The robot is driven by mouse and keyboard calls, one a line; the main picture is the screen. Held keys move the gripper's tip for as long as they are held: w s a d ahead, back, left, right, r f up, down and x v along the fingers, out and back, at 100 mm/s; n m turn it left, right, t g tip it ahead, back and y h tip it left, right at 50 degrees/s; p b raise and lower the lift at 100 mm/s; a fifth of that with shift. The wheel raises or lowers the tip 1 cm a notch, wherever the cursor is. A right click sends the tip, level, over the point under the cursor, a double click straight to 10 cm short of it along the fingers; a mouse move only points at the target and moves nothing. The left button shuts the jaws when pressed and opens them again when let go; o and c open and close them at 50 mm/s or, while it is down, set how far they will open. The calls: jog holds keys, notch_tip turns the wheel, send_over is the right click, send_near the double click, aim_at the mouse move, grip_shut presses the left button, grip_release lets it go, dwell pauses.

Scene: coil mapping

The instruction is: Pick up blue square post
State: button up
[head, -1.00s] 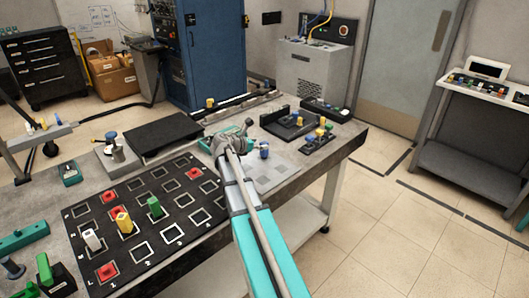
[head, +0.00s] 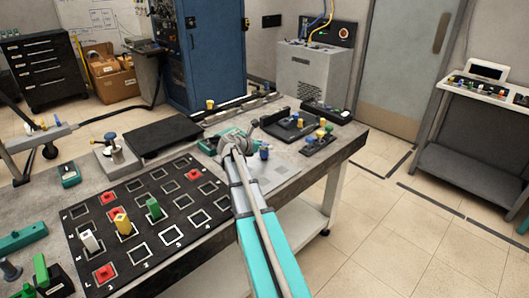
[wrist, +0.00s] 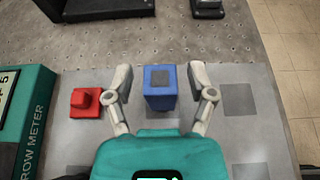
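The blue square post (wrist: 160,88) stands upright on a light grey plate (wrist: 255,150) with darker grey squares. In the wrist view it is between the two fingers of my gripper (wrist: 160,84). The fingers are open, with a gap on each side of the post.
A red square piece (wrist: 85,103) stands on the plate left of my gripper. A teal meter (wrist: 25,120) lies farther left. A black grid board (head: 150,222) with red, white, yellow and green pieces is at the left. Black trays (head: 292,128) stand behind.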

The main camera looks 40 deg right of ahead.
grip_shut()
jog(key=shift+r, duration=0.25)
notch_tip(320, 180, up, 2)
jog(key=p, duration=0.2)
jog(key=shift+p, duration=0.3)
jog(key=s+a+r+p, duration=0.8)
jog(key=s+r+p, duration=0.2)
jog(key=s, duration=0.1)
jog(key=shift+a+r, duration=0.3)
jog(key=shift+a, duration=0.05)
dwell(0.4)
